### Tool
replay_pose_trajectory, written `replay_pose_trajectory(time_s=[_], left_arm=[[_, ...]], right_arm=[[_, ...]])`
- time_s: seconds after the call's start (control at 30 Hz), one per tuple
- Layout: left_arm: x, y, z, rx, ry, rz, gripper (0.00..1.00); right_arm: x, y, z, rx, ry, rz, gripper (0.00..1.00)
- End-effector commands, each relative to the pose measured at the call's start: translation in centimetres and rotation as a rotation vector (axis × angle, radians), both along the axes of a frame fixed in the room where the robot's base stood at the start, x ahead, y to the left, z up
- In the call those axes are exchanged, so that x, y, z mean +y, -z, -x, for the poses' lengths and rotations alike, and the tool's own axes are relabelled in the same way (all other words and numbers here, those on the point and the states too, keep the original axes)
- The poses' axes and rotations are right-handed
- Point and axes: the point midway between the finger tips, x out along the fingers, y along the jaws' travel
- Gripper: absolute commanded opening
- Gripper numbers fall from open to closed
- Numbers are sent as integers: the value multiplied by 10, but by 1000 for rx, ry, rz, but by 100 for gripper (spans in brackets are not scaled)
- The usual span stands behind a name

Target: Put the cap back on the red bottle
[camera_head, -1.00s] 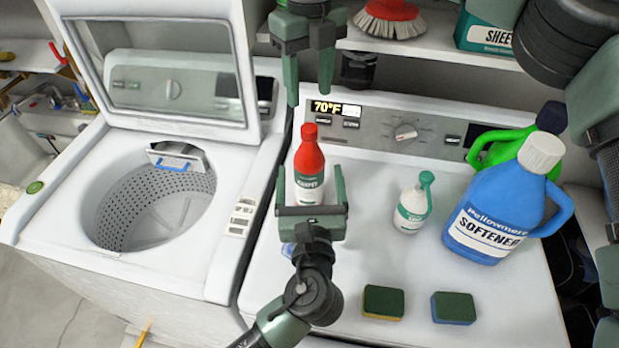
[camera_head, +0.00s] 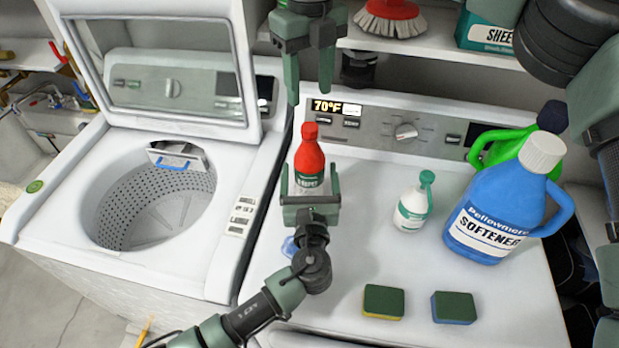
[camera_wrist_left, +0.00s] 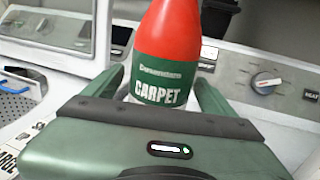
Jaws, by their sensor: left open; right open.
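The red bottle (camera_head: 309,158), with a green and white label reading CARPET, stands upright on the white machine top; it also shows in the left wrist view (camera_wrist_left: 168,50). My left gripper (camera_head: 309,172) is open, with one finger on each side of the bottle's lower part. Whether the fingers touch it I cannot tell. My right gripper (camera_head: 310,94) is open and empty above the bottle, its fingers pointing down. A small pale blue piece (camera_head: 290,247) lies partly hidden behind my left wrist; I cannot tell whether it is the cap.
A small white bottle with green top (camera_head: 412,205), a blue softener jug (camera_head: 497,205) and a green jug (camera_head: 497,146) stand to the right. Two sponges (camera_head: 383,301) (camera_head: 453,307) lie in front. The open washer (camera_head: 150,205) is left; a shelf (camera_head: 425,48) is behind.

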Motion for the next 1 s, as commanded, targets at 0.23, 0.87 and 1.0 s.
replay_pose_trajectory(time_s=[0.23,0.87,1.0], left_arm=[[0,0,-1,0,0,1,86],[0,0,-1,0,0,1,0],[0,0,-1,0,0,1,0]], right_arm=[[0,0,0,0,0,0,48],[1,0,0,0,-90,0,48],[1,1,1,4,-315,0,48]])
